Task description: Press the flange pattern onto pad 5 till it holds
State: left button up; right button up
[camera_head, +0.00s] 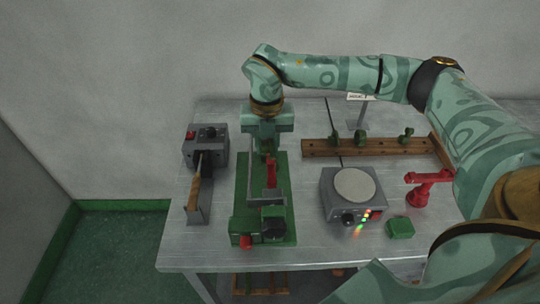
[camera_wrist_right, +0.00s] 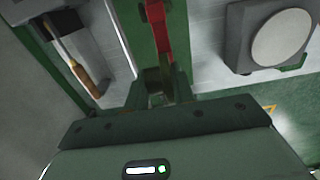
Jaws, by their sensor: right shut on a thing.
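My right gripper (camera_head: 268,146) is over the back of the green-based machine (camera_head: 244,194). It is shut on a small dull-green piece (camera_wrist_right: 155,84), which looks like the flange pattern; its shape is mostly hidden between the fingers. The machine's red lever (camera_head: 270,172) is just in front of the fingertips, and it also shows in the right wrist view (camera_wrist_right: 161,28). A wooden bar (camera_head: 345,149) at the back right carries several green pieces (camera_head: 389,141). I cannot make out pad numbers, so pad 5 is not identified. My left gripper is not in view.
A grey box with a round pale plate (camera_head: 355,186) and lit lamps stands right of the machine. Beside it are a green block (camera_head: 399,228) and a red stand (camera_head: 421,190). A grey unit (camera_head: 204,148) with a wooden-handled tool (camera_head: 194,192) is at left.

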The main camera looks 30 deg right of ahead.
jog(key=shift+f, duration=0.5)
dwell(0.4)
jog(key=shift+f, duration=0.1)
dwell(2.0)
jog(key=o, duration=1.6)
notch_tip(320, 180, up, 7)
jog(key=p, duration=0.6)
jog(key=shift+p, duration=0.4)
